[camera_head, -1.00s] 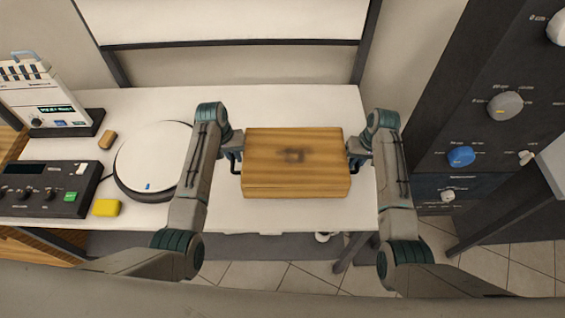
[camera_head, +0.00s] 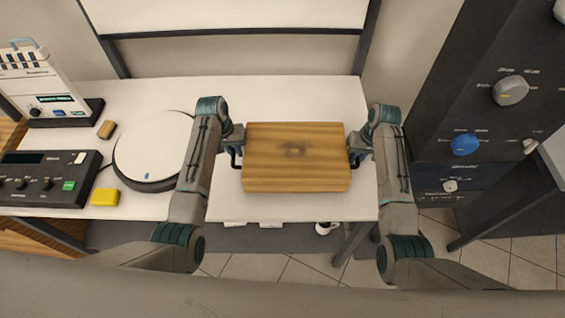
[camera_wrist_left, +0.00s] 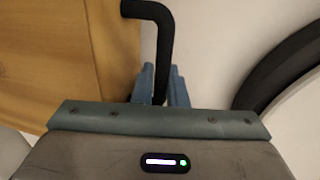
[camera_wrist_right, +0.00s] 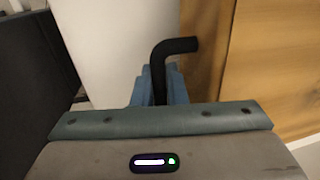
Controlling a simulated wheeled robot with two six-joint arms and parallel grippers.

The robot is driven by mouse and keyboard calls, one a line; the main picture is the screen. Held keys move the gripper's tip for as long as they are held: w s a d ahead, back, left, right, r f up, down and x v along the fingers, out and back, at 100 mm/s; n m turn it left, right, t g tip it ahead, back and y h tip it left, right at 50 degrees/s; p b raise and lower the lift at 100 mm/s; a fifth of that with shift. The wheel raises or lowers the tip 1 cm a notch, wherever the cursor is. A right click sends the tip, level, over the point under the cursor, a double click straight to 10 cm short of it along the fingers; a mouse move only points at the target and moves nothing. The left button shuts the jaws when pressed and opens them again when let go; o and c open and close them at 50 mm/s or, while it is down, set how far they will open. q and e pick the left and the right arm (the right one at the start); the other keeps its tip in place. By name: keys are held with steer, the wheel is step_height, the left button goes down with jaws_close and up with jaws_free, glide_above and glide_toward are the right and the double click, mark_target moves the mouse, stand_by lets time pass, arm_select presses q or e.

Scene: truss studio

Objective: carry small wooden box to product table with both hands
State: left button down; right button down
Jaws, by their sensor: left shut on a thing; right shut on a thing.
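The small wooden box (camera_head: 295,165) is between my two grippers in the head view, over the white table (camera_head: 300,98). I cannot tell whether it touches the table top. My left gripper (camera_head: 236,150) is shut on the black handle at the box's left side; this handle (camera_wrist_left: 160,35) shows between blue fingers in the left wrist view. My right gripper (camera_head: 354,152) is shut on the black handle at the right side; this handle (camera_wrist_right: 162,65) shows in the right wrist view. The box looks roughly level.
On the table's left are a round white device (camera_head: 150,165), a dark control box (camera_head: 45,180), a yellow block (camera_head: 104,197), a small brown block (camera_head: 106,129) and a white panel device (camera_head: 40,80). A dark cabinet with knobs (camera_head: 465,145) stands at right. A white cup (camera_head: 326,228) is below the front edge.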

arm_select(q)
steer(key=shift+w+f+b, duration=0.1)
steer(key=shift+f+b, duration=0.3)
steer(key=shift+f, duration=0.2)
arm_select(e)
steer(key=shift+w+f, duration=0.1)
steer(key=shift+f, duration=0.5)
arm_select(q)
steer(key=shift+f+b, duration=0.55)
steer(key=shift+b, duration=0.05)
arm_select(e)
steer(key=shift+f, duration=0.6)
arm_select(q)
steer(key=c, duration=1.8)
jaws_free()
steer(key=shift+f, duration=0.1)
steer(key=shift+c, duration=0.2)
arm_select(e)
steer(key=c, duration=1.8)
jaws_free()
steer(key=shift+f, duration=0.1)
steer(key=shift+c, duration=0.2)
arm_select(q)
steer(key=o, duration=0.4)
arm_select(e)
steer(key=o, duration=0.4)
